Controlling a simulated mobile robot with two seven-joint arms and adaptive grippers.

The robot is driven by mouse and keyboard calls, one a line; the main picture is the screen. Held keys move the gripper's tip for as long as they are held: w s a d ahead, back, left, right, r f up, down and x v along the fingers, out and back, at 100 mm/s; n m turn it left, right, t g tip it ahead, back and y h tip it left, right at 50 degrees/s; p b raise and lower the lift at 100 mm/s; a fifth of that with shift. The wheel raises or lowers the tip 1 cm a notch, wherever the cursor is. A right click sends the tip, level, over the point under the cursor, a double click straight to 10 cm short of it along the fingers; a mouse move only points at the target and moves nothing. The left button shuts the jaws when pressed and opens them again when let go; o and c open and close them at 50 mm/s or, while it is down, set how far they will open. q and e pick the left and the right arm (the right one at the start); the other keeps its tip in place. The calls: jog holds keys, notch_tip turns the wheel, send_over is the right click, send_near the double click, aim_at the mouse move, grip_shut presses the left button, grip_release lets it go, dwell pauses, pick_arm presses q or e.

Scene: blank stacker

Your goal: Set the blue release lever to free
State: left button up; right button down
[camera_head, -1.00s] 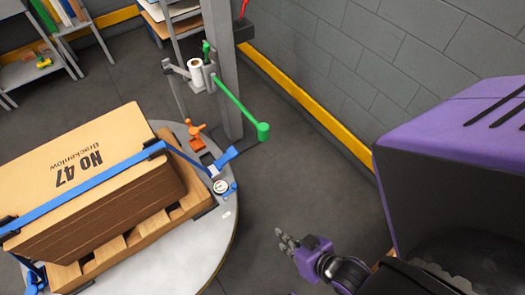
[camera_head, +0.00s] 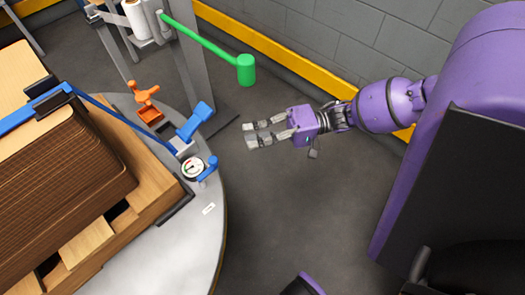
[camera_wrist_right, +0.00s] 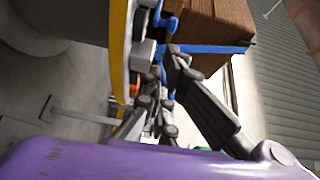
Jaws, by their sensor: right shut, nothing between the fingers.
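Two blue levers show at the edge of the round grey table in the head view. One is a larger paddle-shaped blue handle (camera_head: 196,122) at the strap end, tilted up. The other is a small blue lever (camera_head: 208,168) beside a round dial (camera_head: 193,168). I cannot tell from any label which is the release lever. My right gripper (camera_head: 249,134) is shut and empty, to the right of both levers and apart from them, with its fingers pointing left. In the right wrist view its fingers partly hide blue parts (camera_wrist_right: 160,55). My left gripper is not in view.
A brown cardboard stack (camera_head: 70,160) is strapped on a wooden pallet (camera_head: 150,185). An orange clamp (camera_head: 145,95) stands behind the levers. A green-ended arm (camera_head: 246,70) juts from a grey post. The floor right of the table is clear.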

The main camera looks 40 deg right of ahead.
jog(key=b+x, duration=0.2)
jog(key=x, duration=0.8)
jog(key=shift+w+d+r, duration=0.15)
jog(key=shift+w+r, duration=0.05)
jog(key=shift+r, duration=0.05)
dwell(0.4)
